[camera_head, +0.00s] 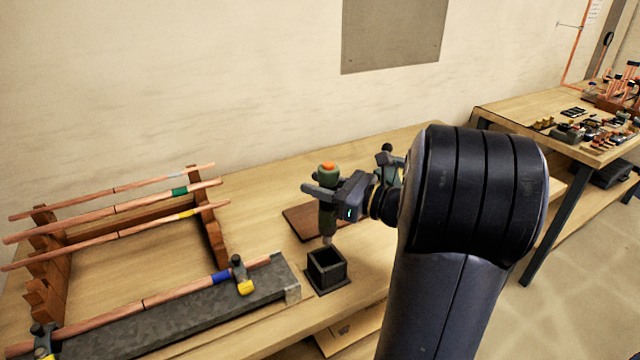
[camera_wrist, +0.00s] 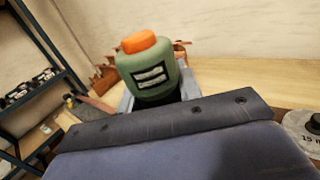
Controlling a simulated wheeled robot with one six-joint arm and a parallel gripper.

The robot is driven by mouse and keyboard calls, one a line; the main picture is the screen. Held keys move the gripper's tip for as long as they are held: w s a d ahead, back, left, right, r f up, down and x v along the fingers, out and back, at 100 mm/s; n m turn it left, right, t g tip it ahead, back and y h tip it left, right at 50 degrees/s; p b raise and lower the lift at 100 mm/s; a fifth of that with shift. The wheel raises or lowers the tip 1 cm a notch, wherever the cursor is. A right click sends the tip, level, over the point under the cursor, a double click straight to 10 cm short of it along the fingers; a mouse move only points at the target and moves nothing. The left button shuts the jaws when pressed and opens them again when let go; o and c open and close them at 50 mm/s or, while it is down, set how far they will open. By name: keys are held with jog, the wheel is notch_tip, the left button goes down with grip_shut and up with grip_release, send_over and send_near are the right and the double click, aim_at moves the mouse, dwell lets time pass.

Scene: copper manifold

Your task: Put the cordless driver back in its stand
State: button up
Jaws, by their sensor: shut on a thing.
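The cordless driver (camera_head: 328,214) is green and dark, with an orange cap on top. My gripper (camera_head: 322,192) is shut on it and holds it upright. Its narrow tip points down, just above and behind the dark square stand (camera_head: 327,272) in the head view. The stand is an open-topped box on the workbench, and its opening looks empty. I cannot tell whether the tip is directly over the opening. In the wrist view the driver's green and orange end (camera_wrist: 150,72) shows beyond my gripper body, and its lower part is hidden.
A wooden rack with copper pipes (camera_head: 110,215) stands on the left of the workbench (camera_head: 360,300). A grey bar with clamps (camera_head: 190,318) lies along the front. A brown board (camera_head: 300,220) lies behind the stand. Another table (camera_head: 560,140) with fittings stands at the right.

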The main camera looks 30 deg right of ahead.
aim_at(334, 235)
jog(key=shift+f+b, duration=4.1)
jog(key=shift+f, duration=1.5)
jog(key=o, duration=1.2)
jog(key=shift+c, duration=0.2)
jog(key=v, duration=1.1)
jog(key=shift+b, duration=0.3)
jog(key=shift+w+a, duration=0.1)
jog(key=shift+x, duration=3.55)
